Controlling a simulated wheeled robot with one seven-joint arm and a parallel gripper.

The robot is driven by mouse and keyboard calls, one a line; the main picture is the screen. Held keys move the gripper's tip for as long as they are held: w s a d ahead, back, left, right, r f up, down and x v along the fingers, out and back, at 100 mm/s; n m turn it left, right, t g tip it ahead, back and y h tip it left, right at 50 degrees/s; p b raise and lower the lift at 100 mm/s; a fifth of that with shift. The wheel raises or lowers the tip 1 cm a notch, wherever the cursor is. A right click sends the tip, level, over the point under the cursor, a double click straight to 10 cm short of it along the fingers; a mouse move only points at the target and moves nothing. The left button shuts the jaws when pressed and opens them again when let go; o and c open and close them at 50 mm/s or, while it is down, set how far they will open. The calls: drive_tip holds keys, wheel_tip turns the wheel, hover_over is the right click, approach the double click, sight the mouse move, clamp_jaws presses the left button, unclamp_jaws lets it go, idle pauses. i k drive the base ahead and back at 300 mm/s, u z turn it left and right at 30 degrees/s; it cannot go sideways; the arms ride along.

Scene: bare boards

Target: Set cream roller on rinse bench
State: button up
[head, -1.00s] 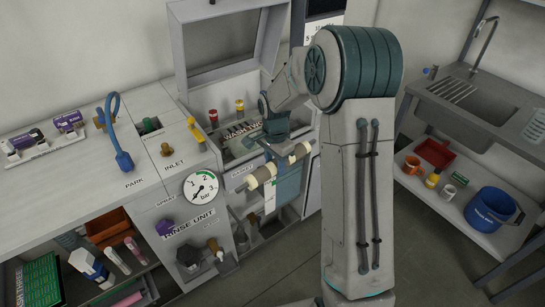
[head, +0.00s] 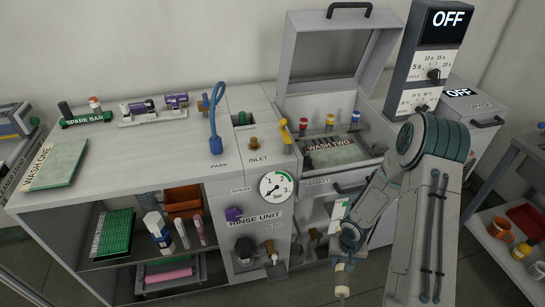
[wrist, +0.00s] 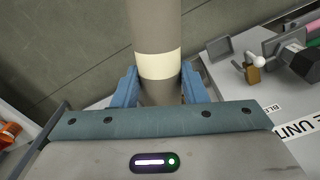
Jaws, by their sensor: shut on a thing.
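The cream roller is a long grey-brown bar with cream bands (wrist: 158,65). It runs up through the wrist view between the blue fingers of my gripper (wrist: 158,88), which is shut on it. In the head view the roller (head: 342,282) shows small and foreshortened, low in front of the rinse unit, with my gripper (head: 346,262) at its upper end. The rinse bench (head: 145,152) is the long grey counter to the left. The roller is clear of it, in front of its right part.

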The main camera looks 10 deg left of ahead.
sight(145, 159)
drive_tip(key=z, duration=2)
drive_tip(key=k, duration=1.95)
drive_tip(key=u, duration=2.8)
drive_tip(key=i, duration=0.5)
drive_tip(key=u, duration=0.1)
